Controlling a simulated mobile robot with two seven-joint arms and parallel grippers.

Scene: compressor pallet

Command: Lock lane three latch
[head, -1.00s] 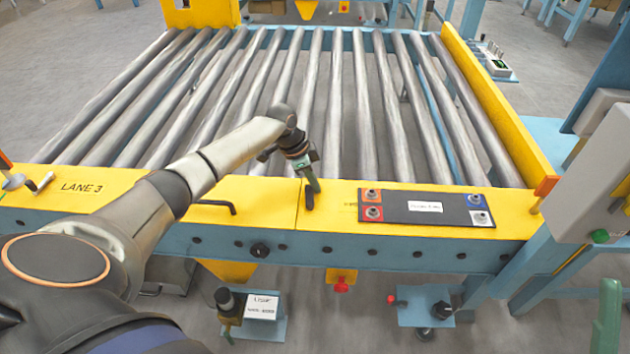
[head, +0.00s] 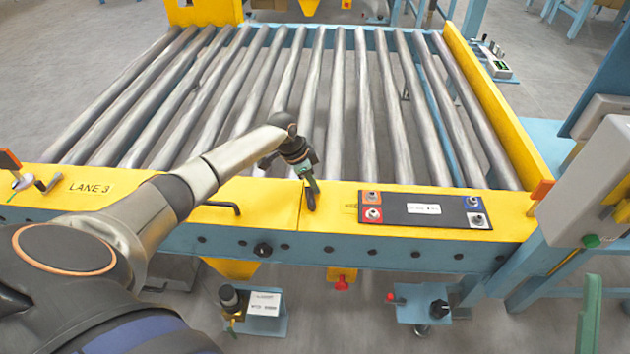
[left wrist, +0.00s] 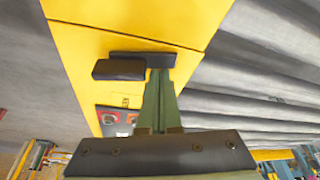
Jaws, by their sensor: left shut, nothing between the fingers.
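The LANE 3 label (head: 90,188) is on the yellow front rail at the left. A small grey lever (head: 48,184) stands just left of it. A black bent bar handle (head: 220,206) lies on the rail to the label's right. I cannot tell which of these is the latch.
A black panel (head: 420,209) with red, blue and orange corner fittings lies right of my gripper. Steel rollers (head: 335,110) fill the area behind the rail. A grey box (head: 590,190) stands at the right. A green piece at the lower right may be my right gripper.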

